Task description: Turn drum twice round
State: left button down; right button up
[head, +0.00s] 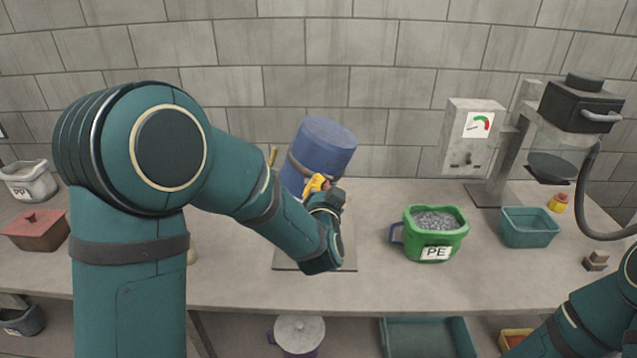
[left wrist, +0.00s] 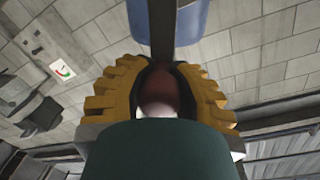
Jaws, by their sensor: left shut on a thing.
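The blue drum (head: 325,147) stands tilted over a grey base plate (head: 283,262) in the middle of the bench in the head view. Its blue wall also shows at the top of the left wrist view (left wrist: 191,22), with a dark band across it. My left gripper (head: 318,186), with yellow fingers, is at the drum's front side. In the left wrist view its fingers (left wrist: 160,85) are closed around a reddish-brown knob (left wrist: 160,88). My arm hides the drum's lower part. My right gripper is out of view; only part of that arm shows at lower right.
A green PE bucket (head: 436,220) of grey pellets stands right of the drum. Beyond it are a teal bin (head: 529,227) and a machine with a gauge (head: 474,135). A red-lidded box (head: 36,229) and a PP bucket (head: 28,180) are at left.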

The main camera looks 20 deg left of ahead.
pick_arm(q)
jog(key=d+f+m+y+p, duration=0.2)
jog(key=d+f+m+p, duration=0.3)
jog(key=f+m, duration=0.75)
jog(key=a+f+m+b, duration=0.1)
jog(key=a+m+b, duration=0.3)
jog(key=m, duration=1.2)
jog(key=shift+s+a+f+m, duration=0.25)
jog(key=shift+s+a+m, duration=0.15)
jog(key=shift+a, duration=1.35)
